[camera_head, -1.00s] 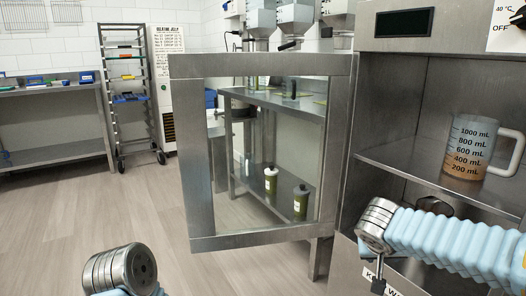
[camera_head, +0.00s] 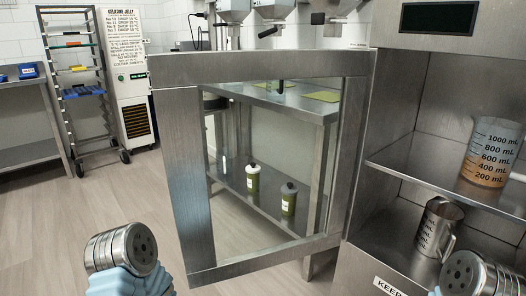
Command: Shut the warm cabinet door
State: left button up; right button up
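The warm cabinet door (camera_head: 172,160), a steel frame around a clear pane, stands wide open. It is joined at its right side to the left edge of the steel cabinet (camera_head: 394,120), and the cabinet's inside is exposed. A blue-sleeved arm part of mine with a round metal end shows at the lower left, in front of and left of the door. Another round metal part of mine shows at the lower right, in front of the cabinet. No fingers of either gripper can be seen.
A measuring jug with amber liquid (camera_head: 489,158) stands on the cabinet's upper shelf, a steel jug (camera_head: 437,228) below it. Through the pane show two green bottles (camera_head: 288,200) on a low shelf. A rack (camera_head: 75,75) and a white machine (camera_head: 128,75) stand back left. Floor left is clear.

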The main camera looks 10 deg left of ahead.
aim_at(175, 78)
jog(key=i+j+z, duration=0.15)
jog(key=j, duration=0.15)
jog(key=i+j+z, duration=0.15)
jog(key=j, duration=0.2)
jog(key=i+j+z, duration=0.15)
jog(key=j, duration=0.2)
jog(key=i+j+z, duration=0.2)
jog(key=j, duration=0.15)
jog(key=k, duration=0.1)
